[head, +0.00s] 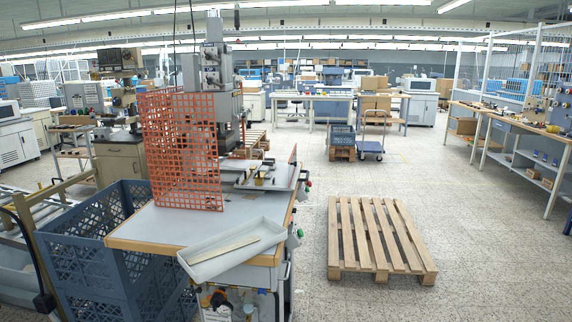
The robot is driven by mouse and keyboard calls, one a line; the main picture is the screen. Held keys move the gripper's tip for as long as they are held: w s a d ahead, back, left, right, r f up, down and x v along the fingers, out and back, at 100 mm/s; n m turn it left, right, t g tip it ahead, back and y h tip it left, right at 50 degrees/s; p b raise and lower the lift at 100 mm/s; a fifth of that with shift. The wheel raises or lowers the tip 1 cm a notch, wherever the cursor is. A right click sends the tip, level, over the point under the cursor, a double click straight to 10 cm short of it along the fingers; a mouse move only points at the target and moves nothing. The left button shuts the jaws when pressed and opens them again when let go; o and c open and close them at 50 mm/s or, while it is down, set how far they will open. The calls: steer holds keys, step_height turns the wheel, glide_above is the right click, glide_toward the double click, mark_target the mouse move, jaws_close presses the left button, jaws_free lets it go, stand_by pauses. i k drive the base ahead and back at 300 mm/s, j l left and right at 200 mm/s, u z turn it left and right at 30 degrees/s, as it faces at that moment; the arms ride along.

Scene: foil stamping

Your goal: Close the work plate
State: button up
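The foil stamping machine (211,85) stands on a grey-topped workbench (165,226) left of the middle in the head view. A flat grey work plate (272,177) with small parts on it juts out to the right below the press head. Whether this plate is open or closed is not clear at this distance. An orange mesh guard (185,150) stands in front of the machine and hides part of its base. A thin orange-edged panel stands upright at the plate's right side. My gripper is not in view.
A light tray (232,250) holding a strip sits at the bench's front corner. Blue crates (85,262) stand against the bench's left side. A wooden pallet (378,238) lies on the floor to the right. Open floor lies between bench and pallet and beyond it.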

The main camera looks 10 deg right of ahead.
mark_target(280, 170)
steer(key=i+l+u, duration=0.1)
steer(key=i+l, duration=0.15)
steer(key=i+l+u, duration=0.1)
steer(key=i+l, duration=0.15)
steer(key=l, duration=0.25)
steer(key=i+l+u, duration=0.25)
steer(key=i+l, duration=0.65)
steer(key=i+l+z, duration=0.1)
steer(key=i, duration=0.2)
steer(key=i+l+z, duration=0.1)
steer(key=i, duration=0.25)
